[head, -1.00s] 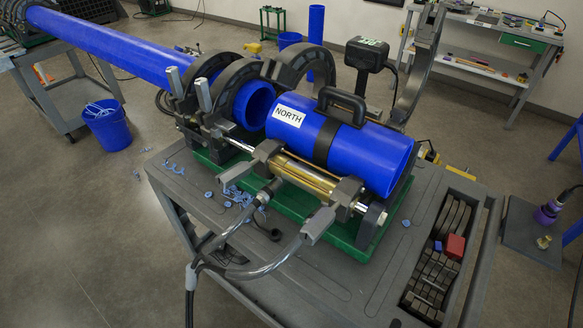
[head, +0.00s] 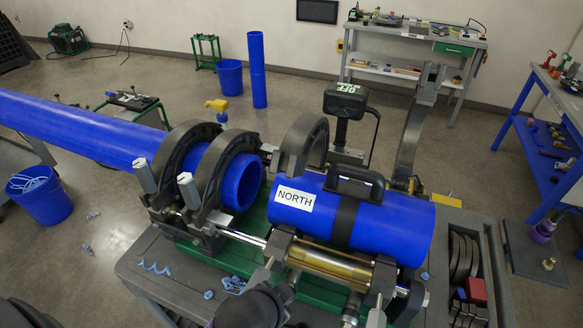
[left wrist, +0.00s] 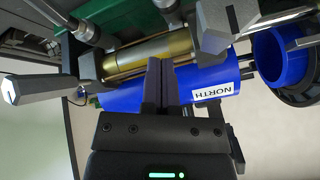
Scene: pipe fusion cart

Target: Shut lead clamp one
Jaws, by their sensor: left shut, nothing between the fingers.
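In the head view, two dark arched clamps (head: 176,165) stand over the end of the long blue pipe (head: 85,125). A third arch (head: 302,145) stands behind the near end of the short blue pipe (head: 395,222) marked NORTH. A tall curved clamp half (head: 412,135) stands swung up and open behind that pipe. No marking shows which is lead clamp one. My left gripper (left wrist: 160,75) is shut and empty in the left wrist view, its fingers in front of the gold cylinder (left wrist: 150,50) and the short pipe (left wrist: 125,97). My right gripper is not in view.
A black handle (head: 355,182) sits on the short pipe. Upright grey clamp posts (head: 145,175) stand at the left clamps. Hoses run below the gold cylinder. A tray with a red block (head: 476,290) lies at the right. Blue shavings (head: 232,284) lie on the cart.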

